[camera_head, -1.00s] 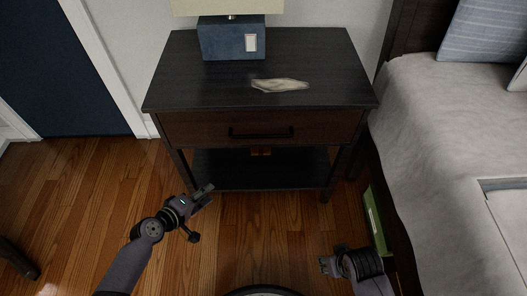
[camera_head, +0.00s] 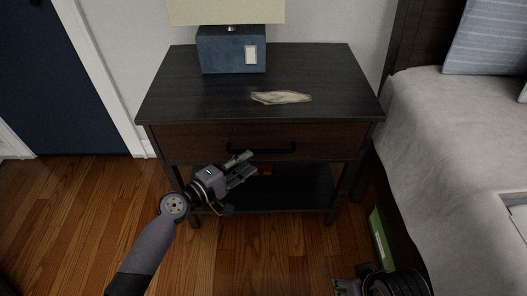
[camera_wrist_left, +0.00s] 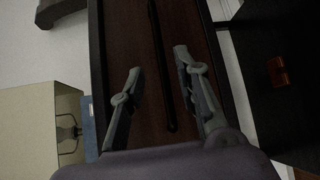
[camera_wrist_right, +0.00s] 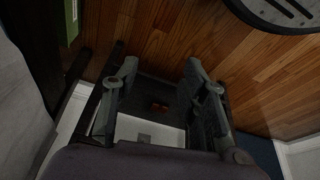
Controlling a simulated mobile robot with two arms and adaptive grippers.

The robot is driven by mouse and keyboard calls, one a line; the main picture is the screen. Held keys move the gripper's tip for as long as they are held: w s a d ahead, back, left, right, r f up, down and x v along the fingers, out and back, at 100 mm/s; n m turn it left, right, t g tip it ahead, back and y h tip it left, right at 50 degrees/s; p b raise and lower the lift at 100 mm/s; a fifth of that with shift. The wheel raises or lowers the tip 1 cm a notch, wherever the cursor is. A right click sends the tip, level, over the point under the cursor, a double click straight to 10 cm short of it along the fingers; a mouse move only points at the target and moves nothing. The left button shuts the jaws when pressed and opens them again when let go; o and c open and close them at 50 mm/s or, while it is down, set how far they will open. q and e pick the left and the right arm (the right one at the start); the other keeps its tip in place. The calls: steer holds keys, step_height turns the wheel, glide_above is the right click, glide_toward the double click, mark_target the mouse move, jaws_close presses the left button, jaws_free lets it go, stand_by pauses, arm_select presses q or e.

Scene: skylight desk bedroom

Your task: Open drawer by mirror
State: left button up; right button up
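The dark nightstand (camera_head: 330,90) has one brown drawer (camera_head: 325,138), which looks shut. Its black bar handle (camera_head: 275,150) runs across the drawer front and also shows in the left wrist view (camera_wrist_left: 160,60). My left gripper (camera_head: 250,163) is open and empty in front of the drawer, close to the handle. In the left wrist view, the handle lies between the two spread fingers (camera_wrist_left: 158,62); contact cannot be told. My right gripper (camera_head: 338,287) is low at the bottom edge, and the right wrist view (camera_wrist_right: 160,68) shows it open and empty. No mirror is in view.
A blue lamp (camera_head: 228,50) and a pale flat item (camera_head: 281,97) are on the nightstand top. An open shelf (camera_head: 300,190) is below the drawer. The bed (camera_head: 450,150) stands at the right, with a green item (camera_head: 381,235) beside it. Wooden floor (camera_head: 100,215) is clear at left.

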mark_target(264, 152)
arm_select(q)
steer(key=shift+b+x, duration=0.5)
steer(key=shift+x, duration=3.35)
arm_select(e)
steer(key=shift+w+a+f+t, duration=0.1)
steer(key=shift+w+a+t, duration=0.2)
steer(key=shift+w, duration=0.4)
steer(key=shift+w+a+t, duration=0.1)
steer(key=shift+w+t, duration=0.3)
steer(key=shift+w, duration=0.25)
arm_select(q)
steer(key=shift+c, duration=0.2)
jaws_close()
